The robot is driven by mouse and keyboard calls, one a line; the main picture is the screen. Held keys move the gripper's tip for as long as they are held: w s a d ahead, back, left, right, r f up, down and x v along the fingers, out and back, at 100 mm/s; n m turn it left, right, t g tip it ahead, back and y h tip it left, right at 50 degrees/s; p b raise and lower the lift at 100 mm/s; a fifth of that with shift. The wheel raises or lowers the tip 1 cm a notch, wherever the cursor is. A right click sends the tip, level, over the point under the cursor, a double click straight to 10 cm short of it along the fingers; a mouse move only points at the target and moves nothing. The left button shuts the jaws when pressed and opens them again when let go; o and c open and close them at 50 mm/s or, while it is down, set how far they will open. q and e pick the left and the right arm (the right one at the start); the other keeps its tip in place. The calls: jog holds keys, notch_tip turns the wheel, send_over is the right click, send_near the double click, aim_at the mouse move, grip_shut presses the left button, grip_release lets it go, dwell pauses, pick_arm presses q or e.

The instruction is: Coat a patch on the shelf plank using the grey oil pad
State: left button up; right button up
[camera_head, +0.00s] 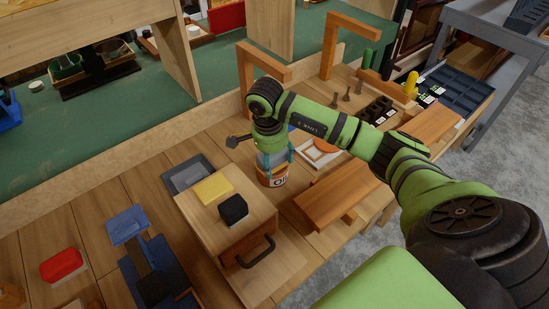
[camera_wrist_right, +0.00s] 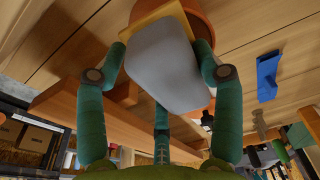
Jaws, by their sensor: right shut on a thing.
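My right gripper (camera_head: 273,160) points down at the oil tin (camera_head: 272,181), a round tin with an orange band and a white label. In the right wrist view my right gripper (camera_wrist_right: 162,75) is shut on the grey oil pad (camera_wrist_right: 170,62), with a yellowish edge behind it. The orange round tin (camera_wrist_right: 208,18) shows just beyond the pad; I cannot tell whether they touch. In the head view the pad is hidden by the gripper. The reddish-brown shelf plank (camera_head: 340,190) lies right of the tin, near the bench's front edge. My left gripper is out of view.
A white-framed tray (camera_head: 316,154) lies behind the plank. Orange wooden frames (camera_head: 265,62) stand at the back. A red block (camera_head: 62,266) lies far left.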

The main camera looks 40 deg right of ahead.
jog(key=shift+r+p, duration=1.95)
jog(key=shift+r, duration=1.5)
